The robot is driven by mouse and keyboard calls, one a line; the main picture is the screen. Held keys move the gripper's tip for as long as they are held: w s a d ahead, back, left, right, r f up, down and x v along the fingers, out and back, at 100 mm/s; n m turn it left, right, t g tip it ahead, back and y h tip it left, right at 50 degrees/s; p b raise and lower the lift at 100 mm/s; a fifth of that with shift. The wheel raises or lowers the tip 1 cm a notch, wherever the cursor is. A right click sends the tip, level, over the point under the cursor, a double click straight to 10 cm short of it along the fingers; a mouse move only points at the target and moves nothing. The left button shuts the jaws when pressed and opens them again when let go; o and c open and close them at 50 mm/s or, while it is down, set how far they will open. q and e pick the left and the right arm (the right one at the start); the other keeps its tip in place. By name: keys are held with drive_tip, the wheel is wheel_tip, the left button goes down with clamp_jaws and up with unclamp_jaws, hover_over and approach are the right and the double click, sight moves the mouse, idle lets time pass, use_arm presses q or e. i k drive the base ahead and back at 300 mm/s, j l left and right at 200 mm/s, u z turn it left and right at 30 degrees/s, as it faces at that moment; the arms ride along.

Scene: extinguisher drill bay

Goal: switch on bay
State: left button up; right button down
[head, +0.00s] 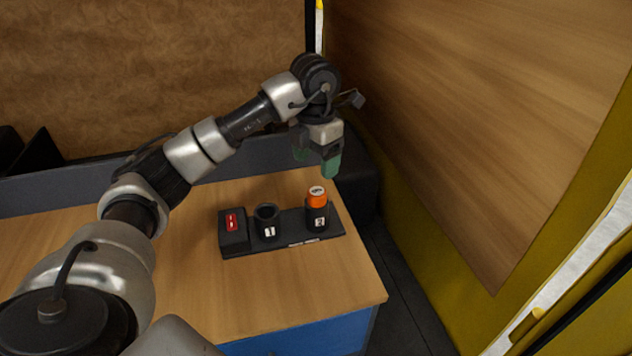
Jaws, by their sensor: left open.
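A dark panel (284,244) lies on the wooden table. At its left end is a black box with a red switch (232,221) on top. In the middle stands an empty black cup (265,214) with a white label. At the right a second black cup (317,217), its label hard to read, holds an orange-capped item (317,194) upright. My left gripper (318,165) points down above and behind the panel, near the orange cap in the picture. It is open, and its greenish fingers hold nothing that I can see. My right gripper is out of view.
The wooden table (230,293) has clear room in front of the panel. A grey raised edge (60,189) runs along its back. A wood-panelled wall with yellow trim (420,270) stands close on the right, with a dark gap between.

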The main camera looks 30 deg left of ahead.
sight(231, 219)
drive_tip(key=u, duration=1.4)
drive_tip(key=l, duration=0.1)
drive_tip(key=i+u, duration=0.05)
